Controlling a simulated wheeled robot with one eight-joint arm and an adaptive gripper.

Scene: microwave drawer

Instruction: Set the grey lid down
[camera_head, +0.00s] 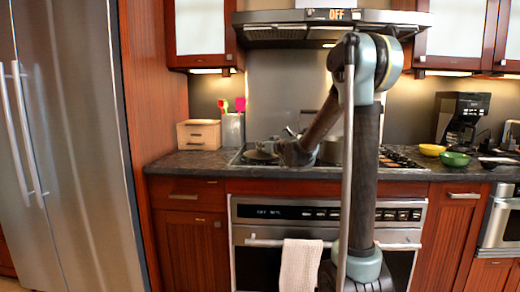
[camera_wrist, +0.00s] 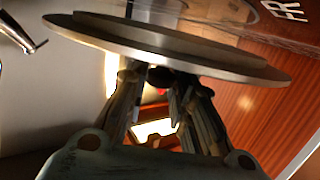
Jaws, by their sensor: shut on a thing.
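The grey lid (camera_wrist: 190,50) is a flat round disc across the upper part of the wrist view, slightly tilted in the picture. My gripper (camera_wrist: 160,78) is shut on it, with its fingertips together at a small dark part in the middle of the lid's near face. In the head view my gripper (camera_head: 284,152) is over the left part of the stove, and I cannot clearly make out the lid there. A metal pot (camera_head: 331,151) stands on the stove, partly hidden by my arm.
The stove (camera_head: 400,160) is set in a dark counter (camera_head: 186,164). A wooden box (camera_head: 198,134) and a utensil holder (camera_head: 232,130) stand left. Yellow (camera_head: 432,149) and green (camera_head: 454,159) bowls and a coffee maker (camera_head: 461,118) stand right. The range hood (camera_head: 290,28) is above.

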